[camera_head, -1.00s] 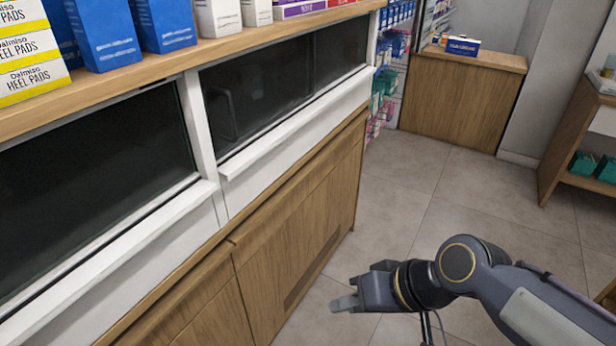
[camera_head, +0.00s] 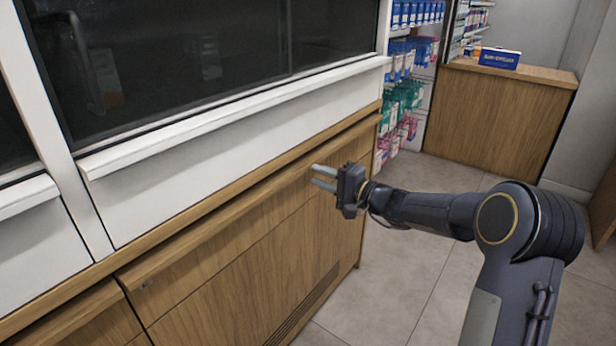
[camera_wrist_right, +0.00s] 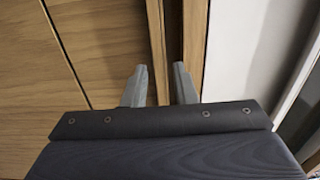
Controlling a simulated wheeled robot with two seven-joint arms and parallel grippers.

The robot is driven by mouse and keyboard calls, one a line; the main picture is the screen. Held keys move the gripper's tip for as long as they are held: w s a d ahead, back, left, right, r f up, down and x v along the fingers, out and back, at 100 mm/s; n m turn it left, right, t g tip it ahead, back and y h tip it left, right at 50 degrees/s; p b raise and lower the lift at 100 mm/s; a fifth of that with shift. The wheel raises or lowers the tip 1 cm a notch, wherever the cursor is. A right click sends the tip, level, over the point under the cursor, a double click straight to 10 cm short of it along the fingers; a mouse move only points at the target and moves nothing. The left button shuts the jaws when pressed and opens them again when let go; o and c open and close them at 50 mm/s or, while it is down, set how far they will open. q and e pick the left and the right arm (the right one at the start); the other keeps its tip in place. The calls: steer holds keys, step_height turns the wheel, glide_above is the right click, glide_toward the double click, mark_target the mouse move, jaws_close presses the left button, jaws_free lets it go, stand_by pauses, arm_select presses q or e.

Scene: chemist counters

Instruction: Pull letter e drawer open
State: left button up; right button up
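A wooden drawer front (camera_head: 235,285) with a protruding lip along its top edge (camera_head: 230,225) is below the white counter panel in the head view. No letter can be read on it. My right gripper (camera_head: 314,176) is at the right part of that lip, its two grey fingers apart and pointing at the wood. In the right wrist view the fingers (camera_wrist_right: 160,84) are on either side of the wooden lip strip (camera_wrist_right: 156,35), with a dark gap beside the strip. I cannot tell whether they touch it. My left gripper is not in view.
Another wooden front (camera_head: 85,325) adjoins at the lower left. A white ledge (camera_head: 230,115) and dark glass panels (camera_head: 190,50) are above. Shelves with blue and green packs (camera_head: 405,95) and a wooden counter (camera_head: 500,115) stand behind. Grey tiled floor (camera_head: 395,285) is open at right.

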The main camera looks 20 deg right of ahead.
mark_target(304, 171)
steer(key=shift+x, duration=2.2)
steer(key=shift+f, duration=0.1)
jaws_close()
